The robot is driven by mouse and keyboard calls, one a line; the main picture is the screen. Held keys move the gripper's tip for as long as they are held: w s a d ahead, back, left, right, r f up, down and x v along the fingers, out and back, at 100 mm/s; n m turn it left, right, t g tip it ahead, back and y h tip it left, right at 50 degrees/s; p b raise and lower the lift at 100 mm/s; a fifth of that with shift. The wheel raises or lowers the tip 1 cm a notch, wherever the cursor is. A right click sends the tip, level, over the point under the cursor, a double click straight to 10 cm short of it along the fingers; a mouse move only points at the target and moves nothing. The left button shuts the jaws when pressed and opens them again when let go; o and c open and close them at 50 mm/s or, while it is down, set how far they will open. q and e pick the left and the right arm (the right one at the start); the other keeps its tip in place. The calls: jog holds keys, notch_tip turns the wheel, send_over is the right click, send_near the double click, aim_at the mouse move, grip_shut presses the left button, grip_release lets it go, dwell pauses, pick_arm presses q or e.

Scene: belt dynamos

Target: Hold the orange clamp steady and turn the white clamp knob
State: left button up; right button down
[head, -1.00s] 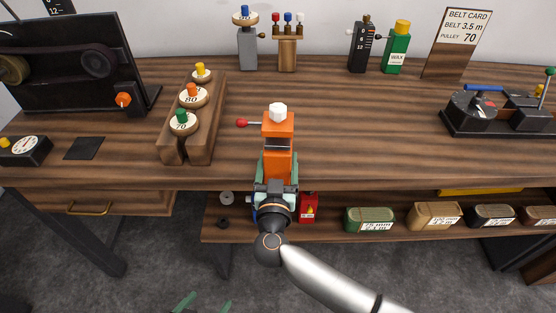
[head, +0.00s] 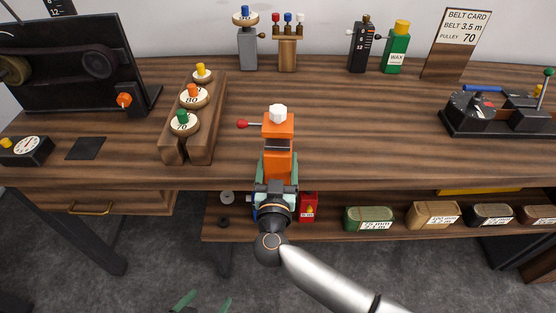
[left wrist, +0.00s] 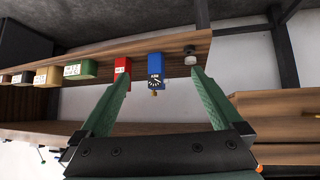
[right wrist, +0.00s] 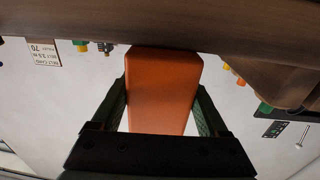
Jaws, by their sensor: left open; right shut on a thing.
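The orange clamp (head: 278,131) stands upright at the front edge of the wooden bench. The white clamp knob (head: 278,112) is on its top, and a red-tipped lever (head: 243,124) sticks out to the left. My right gripper (head: 278,170) is shut on the clamp's lower body from the front. The right wrist view shows the orange body (right wrist: 162,90) filling the space between the fingers; the white knob is hidden there. My left gripper (head: 207,299) is low in front of the bench, well below the clamp. The left wrist view shows it open and empty (left wrist: 160,78).
A wooden rack (head: 192,145) with several labelled pulleys stands left of the clamp. The bench top right of the clamp is clear up to a black device (head: 490,115). A lower shelf (head: 330,230) holds a red box (head: 308,208) and several labelled packs.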

dwell(0.3)
pick_arm(q)
jog(key=shift+r, duration=0.1)
jog(key=shift+c, duration=0.9)
jog(key=w+d+r+m, duration=0.1)
jog(key=w+r+m, duration=0.1)
jog(key=w, duration=0.1)
jog(key=w+d+r+m+t, duration=0.1)
jog(key=w+d+r+m, duration=0.1)
jog(key=w+d+r+m+h, duration=0.1)
jog(key=w+r+m, duration=0.1)
jog(key=w+r, duration=0.1)
jog(key=shift+w+d+m, duration=0.2)
jog(key=shift+w+m, duration=0.1)
jog(key=shift+m, duration=0.1)
jog(key=shift+c, duration=1.3)
jog(key=m+t+h, duration=0.4)
jog(key=m+t, duration=0.2)
jog(key=m, duration=2.6)
send_near(282, 107)
jog(key=f, duration=0.1)
jog(key=x, duration=1.2)
jog(key=shift+w+a, duration=0.1)
jog(key=shift+w, duration=0.15)
